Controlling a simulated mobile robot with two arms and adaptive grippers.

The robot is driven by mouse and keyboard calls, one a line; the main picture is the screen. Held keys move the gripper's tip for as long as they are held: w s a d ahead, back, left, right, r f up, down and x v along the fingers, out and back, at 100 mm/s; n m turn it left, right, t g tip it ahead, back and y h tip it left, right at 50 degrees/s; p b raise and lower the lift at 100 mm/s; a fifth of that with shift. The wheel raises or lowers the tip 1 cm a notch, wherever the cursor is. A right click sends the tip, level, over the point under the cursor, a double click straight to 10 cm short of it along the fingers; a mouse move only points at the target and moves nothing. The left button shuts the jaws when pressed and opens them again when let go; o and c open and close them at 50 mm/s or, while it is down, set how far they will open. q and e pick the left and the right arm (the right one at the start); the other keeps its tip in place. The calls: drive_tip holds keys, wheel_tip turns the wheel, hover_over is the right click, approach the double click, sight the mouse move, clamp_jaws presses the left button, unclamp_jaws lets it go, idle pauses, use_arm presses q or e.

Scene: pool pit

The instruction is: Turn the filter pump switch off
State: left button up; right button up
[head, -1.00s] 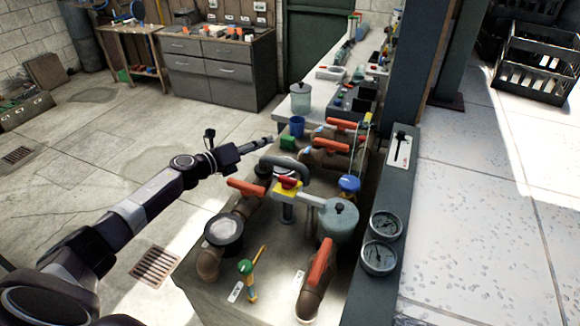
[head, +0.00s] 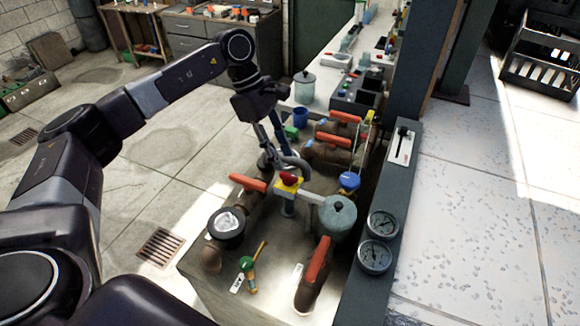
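A red rotary knob on a yellow plate (head: 288,182) sits at the middle of the pipework bench. A black lever on a white plate (head: 403,143) is mounted on the grey post at the right, its handle toward the top. I cannot read labels that tell which is the filter pump switch. My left gripper (head: 277,152) points down just behind the red knob, close to the curved grey pipe. Its two fingers look apart with nothing between them, and their tips are partly lost against the pipe. My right gripper is not in view.
Orange-handled valves (head: 248,183) stand around the knob. A lidded grey-green pot (head: 338,215) is to its right, with two gauges (head: 380,223) beyond. A green-and-yellow valve (head: 248,266) is in front. A blue cup (head: 300,117) stands behind. The floor at left is mostly clear.

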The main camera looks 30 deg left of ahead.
sight(291, 175)
use_arm(q)
drive_tip(key=p+x, duration=0.2)
drive_tip(key=x, duration=0.3)
drive_tip(key=shift+d+f, duration=0.25)
drive_tip(key=shift+f, duration=0.15)
drive_tip(key=shift+c, duration=0.6)
clamp_jaws()
